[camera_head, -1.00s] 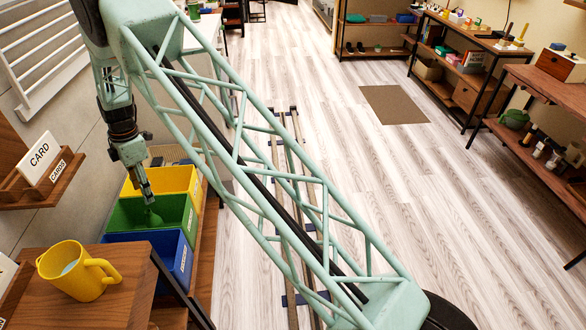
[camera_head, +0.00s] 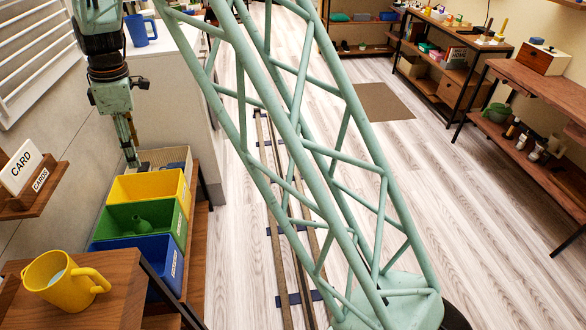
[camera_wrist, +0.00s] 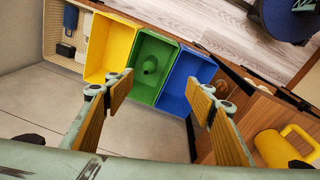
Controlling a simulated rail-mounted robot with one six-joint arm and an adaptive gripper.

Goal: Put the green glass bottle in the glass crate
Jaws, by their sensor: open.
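The green glass bottle (camera_head: 140,222) is inside the green crate (camera_head: 183,228), which stands between the yellow crate and the blue crate. The bottle also shows in the wrist view (camera_wrist: 149,66), within the walls of the green crate (camera_wrist: 137,93). My gripper (camera_head: 134,166) is above and behind the crates in the head view, clear of the bottle. In the wrist view my gripper (camera_wrist: 160,85) has its two fingers wide apart with nothing between them. Whether the bottle stands or leans is hard to tell.
A yellow crate (camera_head: 150,187) and a blue crate (camera_head: 160,262) flank the green one. A beige crate (camera_wrist: 57,48) lies beyond the yellow one. A yellow mug (camera_head: 62,282) stands on the wooden top (camera_head: 115,300) in front. A card shelf (camera_head: 40,203) is at left.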

